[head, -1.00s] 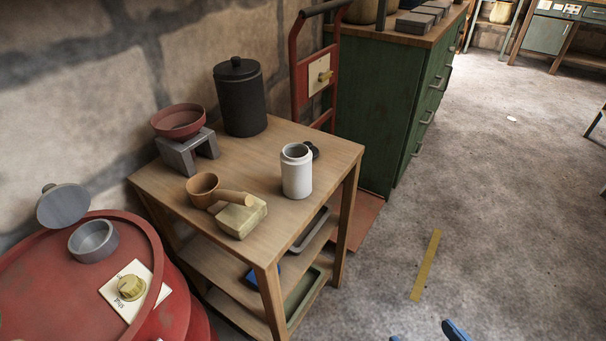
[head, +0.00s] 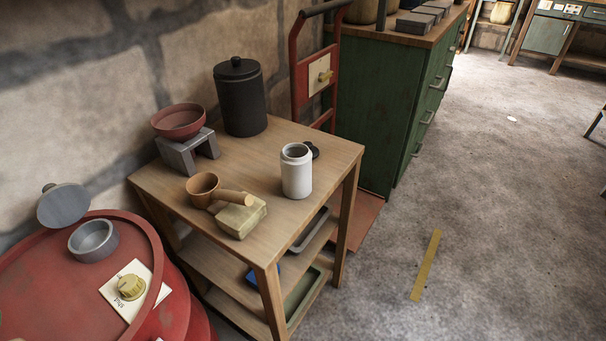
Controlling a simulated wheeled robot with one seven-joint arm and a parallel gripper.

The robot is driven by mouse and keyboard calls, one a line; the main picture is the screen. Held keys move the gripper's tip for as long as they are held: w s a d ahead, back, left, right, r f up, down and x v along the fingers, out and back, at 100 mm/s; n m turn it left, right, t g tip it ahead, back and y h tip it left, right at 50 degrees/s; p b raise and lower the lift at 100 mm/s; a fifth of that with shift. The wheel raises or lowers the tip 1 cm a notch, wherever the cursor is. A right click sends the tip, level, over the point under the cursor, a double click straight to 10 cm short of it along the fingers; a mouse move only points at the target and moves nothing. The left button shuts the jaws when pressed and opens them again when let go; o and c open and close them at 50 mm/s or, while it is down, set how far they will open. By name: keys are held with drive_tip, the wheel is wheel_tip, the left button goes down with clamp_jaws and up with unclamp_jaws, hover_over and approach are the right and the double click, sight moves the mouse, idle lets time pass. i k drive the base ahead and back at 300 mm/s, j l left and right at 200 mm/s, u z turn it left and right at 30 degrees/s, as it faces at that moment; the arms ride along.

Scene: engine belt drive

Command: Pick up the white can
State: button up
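The white can (head: 297,174) stands upright on the wooden table (head: 262,226), near its right side. Its top is open and shows a dark inside. A small dark round piece (head: 313,150) sits just behind it, partly hidden by the can. My gripper is not in view.
On the table are a brown cup with a handle (head: 203,189), a yellowish block (head: 241,217), a red bowl (head: 178,122) on a grey stand (head: 187,153) and a black canister (head: 240,98). A red drum (head: 88,270) is at left, a green cabinet (head: 372,110) behind. Floor at right is open.

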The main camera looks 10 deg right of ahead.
sight(297, 171)
drive_tip(key=i+z, duration=0.2)
drive_tip(key=z, duration=0.15)
drive_tip(key=i+u, duration=0.15)
drive_tip(key=u, duration=1.05)
